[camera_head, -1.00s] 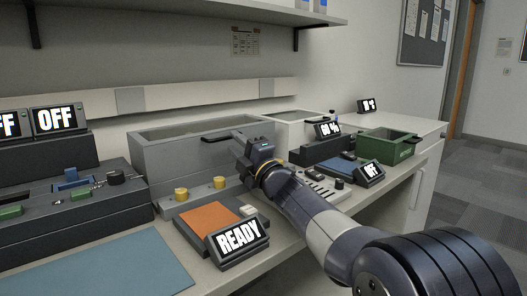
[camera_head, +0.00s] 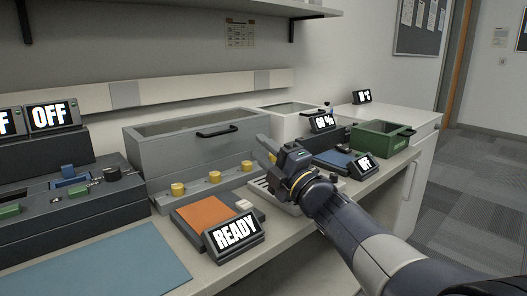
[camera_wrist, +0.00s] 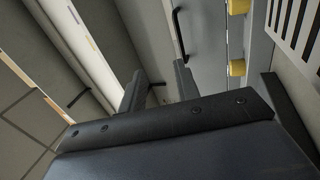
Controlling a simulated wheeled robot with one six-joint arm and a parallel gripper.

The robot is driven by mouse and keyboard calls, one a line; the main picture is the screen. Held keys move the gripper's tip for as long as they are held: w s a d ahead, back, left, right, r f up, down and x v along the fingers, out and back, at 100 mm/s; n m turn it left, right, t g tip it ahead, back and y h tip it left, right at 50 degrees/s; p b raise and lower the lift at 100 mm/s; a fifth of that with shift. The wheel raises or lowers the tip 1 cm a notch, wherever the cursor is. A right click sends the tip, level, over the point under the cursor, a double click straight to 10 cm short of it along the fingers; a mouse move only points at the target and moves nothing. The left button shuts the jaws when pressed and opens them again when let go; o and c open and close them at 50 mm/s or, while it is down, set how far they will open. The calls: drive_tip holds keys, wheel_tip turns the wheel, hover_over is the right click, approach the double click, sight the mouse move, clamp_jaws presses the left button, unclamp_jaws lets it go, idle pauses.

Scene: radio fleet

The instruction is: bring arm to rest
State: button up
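My gripper (camera_head: 268,152) is in the air over the bench, in front of the grey bin with the black handle in the head view. In the wrist view its two dark fingers (camera_wrist: 158,88) stand apart with a gap between them and nothing held. My arm comes in from the lower right of the head view and reaches over the front edge of the bench.
The grey bin (camera_head: 150,160) has yellow knobs (camera_head: 214,177) along its front. An orange pad with a READY display (camera_head: 233,236) lies in front. A green bin (camera_head: 378,141) stands right, a blue mat (camera_head: 110,268) lies front left. Floor at right is clear.

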drive_tip(key=shift+w+a, duration=0.1)
drive_tip(key=w+a, duration=0.2)
drive_tip(key=w, duration=0.1)
drive_tip(key=w+a+b, duration=0.1)
drive_tip(key=w+a, duration=0.1)
drive_tip(key=w, duration=0.1)
drive_tip(key=w+a+b, duration=0.1)
drive_tip(key=w+a, duration=0.2)
drive_tip(key=shift+w+a, duration=0.1)
drive_tip(key=shift+w, duration=0.15)
drive_tip(key=shift+x, duration=1.05)
